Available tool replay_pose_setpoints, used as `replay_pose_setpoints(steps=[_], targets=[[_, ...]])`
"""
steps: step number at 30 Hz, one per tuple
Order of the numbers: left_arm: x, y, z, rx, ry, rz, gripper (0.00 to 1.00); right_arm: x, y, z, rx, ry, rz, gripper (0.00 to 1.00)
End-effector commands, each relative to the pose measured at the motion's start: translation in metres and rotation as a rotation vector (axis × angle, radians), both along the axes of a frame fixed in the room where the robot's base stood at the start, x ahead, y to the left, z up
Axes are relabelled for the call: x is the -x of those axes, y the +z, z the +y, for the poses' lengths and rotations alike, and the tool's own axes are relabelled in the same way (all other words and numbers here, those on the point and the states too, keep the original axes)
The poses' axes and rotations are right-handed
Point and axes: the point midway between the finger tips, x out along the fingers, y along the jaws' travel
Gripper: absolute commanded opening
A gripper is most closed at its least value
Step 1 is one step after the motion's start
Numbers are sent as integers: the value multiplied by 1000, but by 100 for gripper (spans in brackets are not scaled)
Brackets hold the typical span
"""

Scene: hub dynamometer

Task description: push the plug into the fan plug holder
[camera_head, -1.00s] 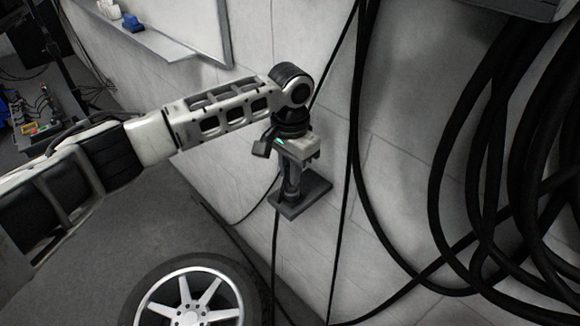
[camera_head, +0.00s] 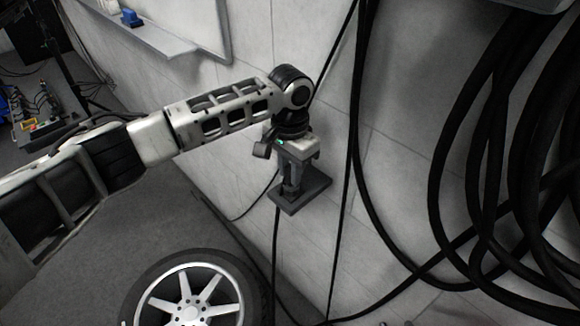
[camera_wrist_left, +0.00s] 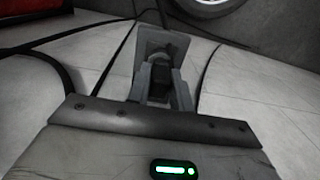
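The fan plug holder (camera_head: 313,187) is a dark grey block with a flat plate, low against the pale wall; its grey plate also shows in the left wrist view (camera_wrist_left: 172,42). My left gripper (camera_head: 291,182) points down at it, its fingertips just over or touching the plate. In the left wrist view, the two grey fingers of my left gripper (camera_wrist_left: 160,92) stand either side of a dark piece, apparently the plug (camera_wrist_left: 159,78). Whether they grip it is unclear. How deep the plug sits is hidden. My right gripper is out of view.
Thick black cables (camera_head: 440,180) hang in loops at the right, and a thinner cable (camera_head: 345,200) runs down the wall close by the holder. A wheel with a silver rim (camera_head: 190,298) lies below. A wall ledge (camera_head: 160,42) is at upper left.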

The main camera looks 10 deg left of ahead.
Motion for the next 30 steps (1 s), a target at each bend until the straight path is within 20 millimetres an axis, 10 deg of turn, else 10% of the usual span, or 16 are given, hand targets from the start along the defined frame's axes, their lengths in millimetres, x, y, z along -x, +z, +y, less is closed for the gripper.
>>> replay_pose_setpoints(steps=[15,30], targets=[[0,0,0,-1,1,0,43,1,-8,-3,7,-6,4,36],[-1,117,-1,1,0,-4,43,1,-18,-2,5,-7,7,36]])
